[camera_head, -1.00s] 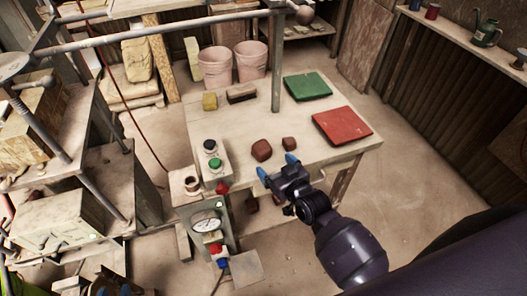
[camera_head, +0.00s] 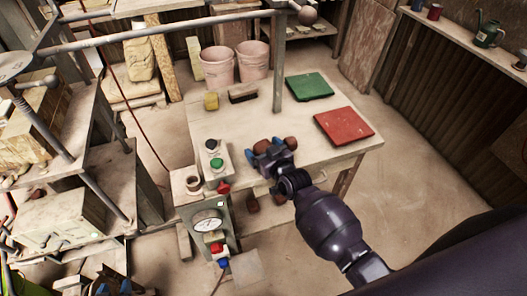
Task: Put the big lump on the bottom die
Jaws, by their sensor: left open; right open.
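Two dark reddish-brown lumps sit on the front part of the pale table. The big lump (camera_head: 261,146) is mostly hidden by my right gripper (camera_head: 265,148), whose blue fingers are open on either side of it; I cannot tell whether they touch it. The small lump (camera_head: 291,143) is just right of the gripper, close to its right finger. My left gripper (camera_head: 112,288) shows only as blue fingertips at the bottom left edge, apart and with nothing visible between them. I cannot make out the bottom die.
A red tile (camera_head: 344,126) and a green tile (camera_head: 309,86) lie on the table's right side. A button box (camera_head: 214,160) stands at its left edge. A yellow sponge (camera_head: 211,101) and a brush (camera_head: 243,94) lie behind. A grey post (camera_head: 278,75) rises from the table.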

